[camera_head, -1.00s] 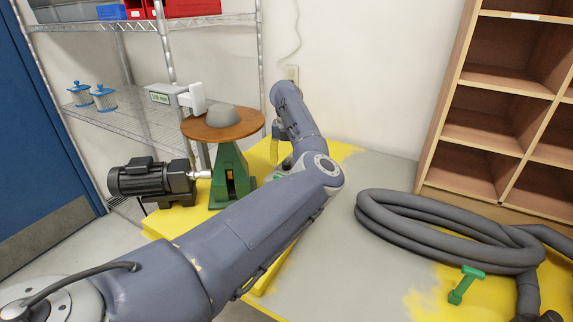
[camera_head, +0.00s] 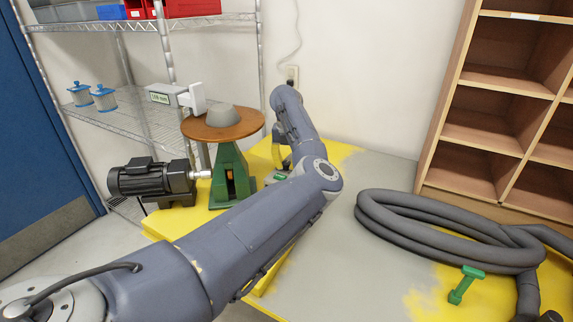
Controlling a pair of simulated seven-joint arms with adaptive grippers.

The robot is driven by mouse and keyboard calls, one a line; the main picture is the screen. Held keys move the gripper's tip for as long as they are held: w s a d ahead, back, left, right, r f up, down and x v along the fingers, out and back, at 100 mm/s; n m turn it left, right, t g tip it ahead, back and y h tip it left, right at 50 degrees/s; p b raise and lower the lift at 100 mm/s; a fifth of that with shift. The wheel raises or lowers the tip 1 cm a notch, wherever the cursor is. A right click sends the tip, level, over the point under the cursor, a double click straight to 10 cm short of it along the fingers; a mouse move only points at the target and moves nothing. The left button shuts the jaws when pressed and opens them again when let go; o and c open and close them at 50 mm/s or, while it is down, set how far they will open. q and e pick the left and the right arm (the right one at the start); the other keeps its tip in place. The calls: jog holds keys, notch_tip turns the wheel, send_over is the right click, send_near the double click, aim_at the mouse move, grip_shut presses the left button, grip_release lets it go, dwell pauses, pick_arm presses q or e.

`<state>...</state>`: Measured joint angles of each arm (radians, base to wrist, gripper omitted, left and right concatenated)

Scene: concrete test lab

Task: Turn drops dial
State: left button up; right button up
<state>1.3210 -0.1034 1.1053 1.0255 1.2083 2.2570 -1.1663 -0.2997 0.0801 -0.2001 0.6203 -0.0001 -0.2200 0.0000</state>
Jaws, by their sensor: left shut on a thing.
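My left arm reaches in from the lower left, bends at the elbow and runs back toward the wall. My left gripper (camera_head: 279,157) is small and partly hidden, pointing down beside the turntable stand at the table's far left. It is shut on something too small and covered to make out. A small green part (camera_head: 281,177) shows just below it, partly behind my arm. I cannot tell whether this is the drops dial; no dial face or marking is readable. My right gripper is out of view.
A coiled grey hose (camera_head: 440,228) and a green T-handle (camera_head: 465,284) are at right. Wire shelving (camera_head: 125,110) and a wooden cubby (camera_head: 500,130) flank the table.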

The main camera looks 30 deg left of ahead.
pick_arm(q)
grip_shut()
jog(key=shift+n, duration=0.3)
jog(key=n, duration=0.3)
jog(key=shift+n, duration=0.3)
jog(key=n, duration=0.4)
jog(key=shift+n, duration=0.3)
jog(key=o, duration=1.1)
grip_release()
jog(key=shift+c, duration=0.2)
